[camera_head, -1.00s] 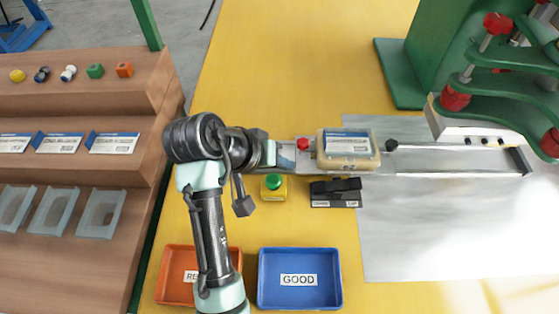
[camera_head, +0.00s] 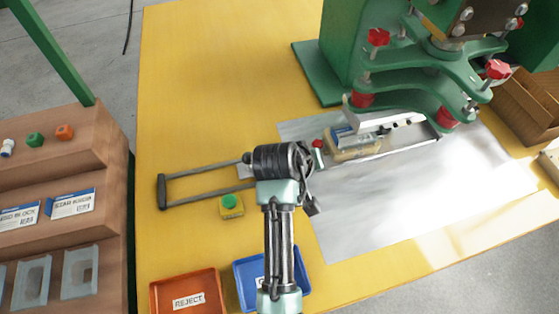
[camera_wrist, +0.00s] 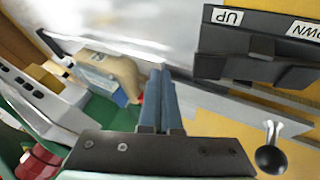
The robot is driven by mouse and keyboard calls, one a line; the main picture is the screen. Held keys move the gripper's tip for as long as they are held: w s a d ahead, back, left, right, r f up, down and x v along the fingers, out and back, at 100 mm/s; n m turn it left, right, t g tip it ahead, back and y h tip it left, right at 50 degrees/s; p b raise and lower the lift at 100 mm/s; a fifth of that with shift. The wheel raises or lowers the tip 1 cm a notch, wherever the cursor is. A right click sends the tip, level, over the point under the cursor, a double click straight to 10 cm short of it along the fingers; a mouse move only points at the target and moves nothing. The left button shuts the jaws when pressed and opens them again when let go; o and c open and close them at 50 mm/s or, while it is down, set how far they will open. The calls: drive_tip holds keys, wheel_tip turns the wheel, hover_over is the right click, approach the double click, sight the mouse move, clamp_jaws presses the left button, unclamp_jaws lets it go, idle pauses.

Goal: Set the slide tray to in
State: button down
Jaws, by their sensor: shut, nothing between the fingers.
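The slide tray (camera_head: 360,154) carries a beige block with a blue and white label. It sits on the rails toward their right end, at the press head's lower edge. A red knob (camera_head: 317,143) is at its left end. My gripper (camera_head: 319,156) is at that left end, partly hidden by my wrist. In the wrist view my gripper's two blue fingers (camera_wrist: 158,88) are together and empty, pointing at the tray's red knob (camera_wrist: 139,98) and beige block (camera_wrist: 118,70). I cannot tell whether they touch the tray.
The green press (camera_head: 350,50) stands over the rails' right end. A black up/down switch (camera_wrist: 262,45) and a black ball knob (camera_wrist: 271,160) are close to my gripper. A green button (camera_head: 230,202), the reject bin (camera_head: 185,295) and the blue bin (camera_head: 245,270) are in front. The yellow table is clear behind.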

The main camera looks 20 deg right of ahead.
sight(349, 157)
drive_tip(key=d+p, duration=0.1)
drive_tip(key=d, duration=0.7)
drive_tip(key=shift+d+f, duration=0.15)
drive_tip(key=shift+d, duration=0.1)
